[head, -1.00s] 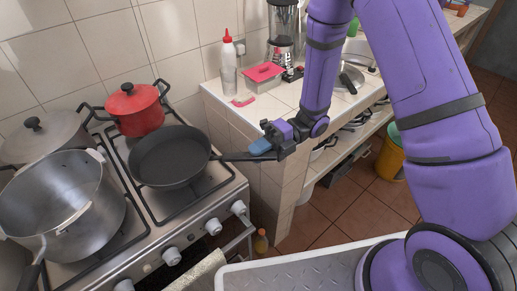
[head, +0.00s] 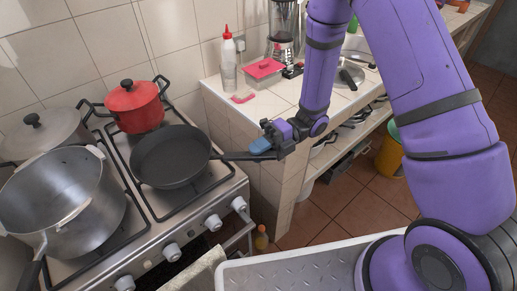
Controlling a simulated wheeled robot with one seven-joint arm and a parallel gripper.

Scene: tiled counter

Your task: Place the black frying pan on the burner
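The black frying pan (head: 170,158) is over the front right burner grate (head: 205,198) of the stove, and looks roughly level. I cannot tell whether its base rests on the grate or hangs just above it. Its handle points right, past the stove's edge. My gripper (head: 264,149) is at the handle's far end, with the handle between its fingers, and looks shut on it. The fingertips are partly hidden. The burner under the pan is hidden.
A red lidded pot (head: 136,110) stands behind the pan. A large open steel pot (head: 62,195) stands at left, with a grey lidded pot (head: 42,135) behind it. Knobs (head: 213,223) line the stove front. The tiled counter (head: 262,108) at right holds a red-capped bottle (head: 228,62) and a pink box (head: 264,69).

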